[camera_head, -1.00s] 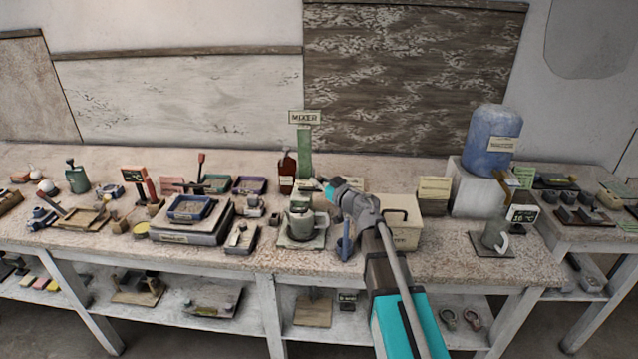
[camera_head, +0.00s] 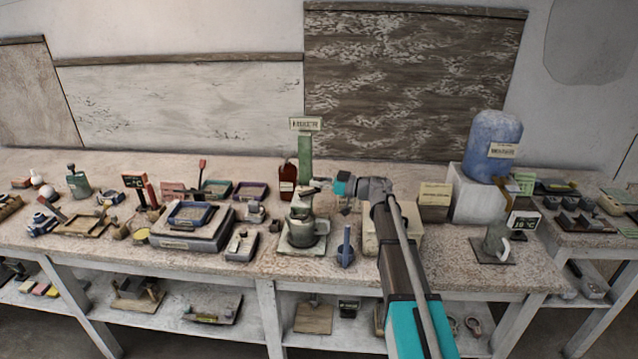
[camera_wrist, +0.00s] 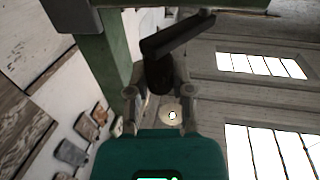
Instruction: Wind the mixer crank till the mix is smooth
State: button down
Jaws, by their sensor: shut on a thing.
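The mixer stands at mid-bench in the head view, with a green post (camera_head: 305,157) under a "MIXER" sign (camera_head: 306,124). A grey-green mixing jug (camera_head: 303,228) sits upright on a pale base at its foot. My gripper (camera_head: 318,187) reaches in from the right at crank height, above the jug. In the wrist view my gripper (camera_wrist: 157,98) is shut on the dark crank handle (camera_wrist: 158,76), and the crank arm (camera_wrist: 178,36) runs from it up to the right. The green post (camera_wrist: 103,70) shows at the left there. The mix inside the jug cannot be seen.
A blue upright tool (camera_head: 345,248) stands right of the jug, before a cream box (camera_head: 410,240). A brown bottle (camera_head: 288,180) stands close left of the post. A blue water drum (camera_head: 494,145) is at the right. Trays and tools crowd the left.

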dwell(0.4)
jog(key=shift+c, duration=2.4)
grip_release()
jog(key=shift+s+t, duration=0.2)
jog(key=shift+t, duration=0.1)
